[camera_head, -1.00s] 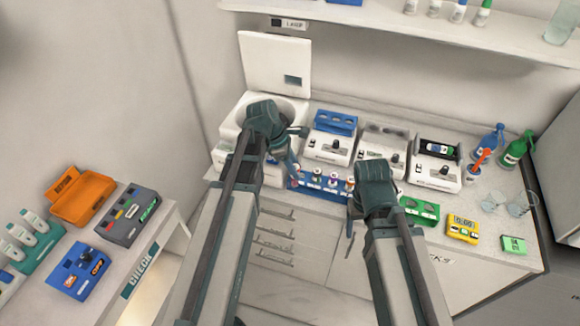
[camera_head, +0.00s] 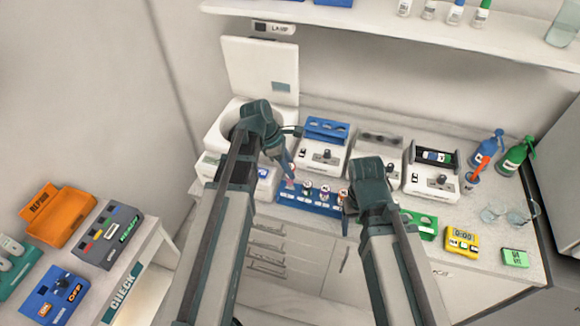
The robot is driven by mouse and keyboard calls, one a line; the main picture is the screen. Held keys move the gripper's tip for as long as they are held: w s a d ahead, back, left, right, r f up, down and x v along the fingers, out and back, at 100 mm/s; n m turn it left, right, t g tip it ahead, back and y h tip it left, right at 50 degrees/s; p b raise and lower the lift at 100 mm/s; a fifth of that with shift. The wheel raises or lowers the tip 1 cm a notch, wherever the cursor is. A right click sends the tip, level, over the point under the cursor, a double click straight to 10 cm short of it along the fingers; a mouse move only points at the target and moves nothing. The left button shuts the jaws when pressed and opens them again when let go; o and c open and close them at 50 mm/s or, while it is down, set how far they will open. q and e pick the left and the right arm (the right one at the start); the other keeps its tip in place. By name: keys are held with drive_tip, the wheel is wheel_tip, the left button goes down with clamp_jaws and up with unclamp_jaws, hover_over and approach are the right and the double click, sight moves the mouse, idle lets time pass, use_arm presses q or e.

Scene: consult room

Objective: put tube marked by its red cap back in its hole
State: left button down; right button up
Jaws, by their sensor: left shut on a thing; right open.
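A blue tube rack (camera_head: 322,208) stands at the counter's front edge, with several capped tubes in it. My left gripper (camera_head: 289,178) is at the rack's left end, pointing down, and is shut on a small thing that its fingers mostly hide. A pinkish spot shows at the fingertips; I cannot make out a red cap or whether the tube is in a hole. My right gripper (camera_head: 347,215) is open and empty, just right of the rack at the counter's front edge. My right arm hides part of the counter there.
A white centrifuge with a raised lid (camera_head: 260,68) stands behind my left gripper. White devices (camera_head: 431,180) line the counter to the right, with a green holder (camera_head: 421,224) and a yellow timer (camera_head: 461,238) in front. A side table (camera_head: 150,247) is at left.

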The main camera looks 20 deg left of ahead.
use_arm(q)
drive_tip(key=shift+f+b, duration=0.35)
drive_tip(key=shift+f, duration=0.25)
drive_tip(key=shift+f, duration=0.25)
idle(0.6)
drive_tip(key=shift+f+b, duration=2.3)
drive_tip(key=shift+b, duration=0.2)
drive_tip(key=shift+c, duration=2.2)
unclamp_jaws()
drive_tip(key=shift+r, duration=0.1)
drive_tip(key=p+v, duration=1.2)
drive_tip(key=v, duration=0.1)
drive_tip(key=shift+a+r+p, duration=0.15)
drive_tip(key=shift+r+p, duration=0.2)
drive_tip(key=shift+p, duration=0.05)
